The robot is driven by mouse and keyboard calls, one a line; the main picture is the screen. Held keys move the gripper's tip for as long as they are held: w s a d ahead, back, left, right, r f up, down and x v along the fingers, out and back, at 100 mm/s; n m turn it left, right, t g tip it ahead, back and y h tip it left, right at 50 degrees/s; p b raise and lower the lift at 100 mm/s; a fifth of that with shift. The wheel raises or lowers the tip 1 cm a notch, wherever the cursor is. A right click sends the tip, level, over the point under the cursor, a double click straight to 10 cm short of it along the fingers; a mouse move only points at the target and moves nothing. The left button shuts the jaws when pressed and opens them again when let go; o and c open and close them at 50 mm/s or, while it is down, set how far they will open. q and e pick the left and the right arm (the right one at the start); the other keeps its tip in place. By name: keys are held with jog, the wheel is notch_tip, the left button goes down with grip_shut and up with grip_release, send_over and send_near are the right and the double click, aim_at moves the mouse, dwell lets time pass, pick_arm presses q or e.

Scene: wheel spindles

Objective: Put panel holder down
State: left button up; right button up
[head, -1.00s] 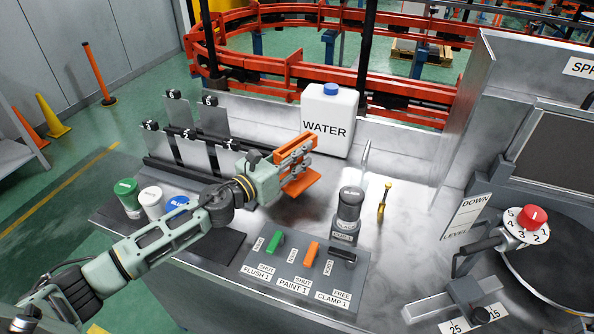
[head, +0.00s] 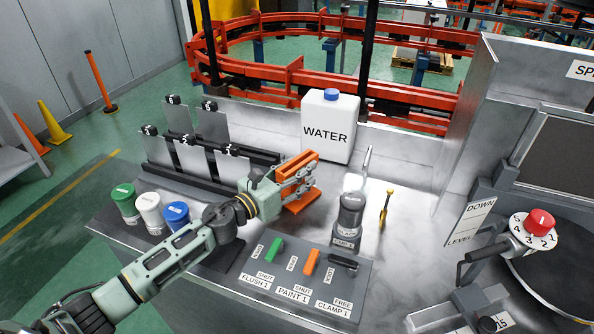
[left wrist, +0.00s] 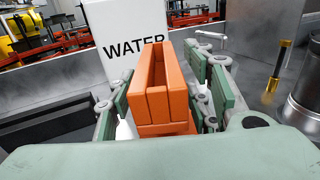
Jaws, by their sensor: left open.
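The orange panel holder (head: 304,198), a slotted upright block on a flat base, stands on the metal worktop in front of the white water jug. It looks upright, with its base apparently resting on the worktop. My left gripper (head: 298,178) is around it at its upright part. In the left wrist view, the holder (left wrist: 160,92) lies between the green finger pads of my left gripper (left wrist: 163,80). The pads are apart, with a visible gap at least on the right side. The holder's base is mostly hidden in that view. My right gripper is not in view.
The water jug (head: 330,130) stands just behind. A rack with several grey panels (head: 213,123) is to the left. A dark bottle (head: 349,215) and a yellow-handled tool (head: 386,205) are to the right. The lever panel (head: 305,278) is in front.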

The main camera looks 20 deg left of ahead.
aim_at(280, 183)
pick_arm(q)
jog(key=b+v, duration=0.2)
jog(key=v, duration=0.9)
jog(key=shift+f+b, duration=0.1)
jog(key=shift+b, duration=0.3)
jog(key=shift+s+a, duration=0.25)
jog(key=shift+s, duration=0.2)
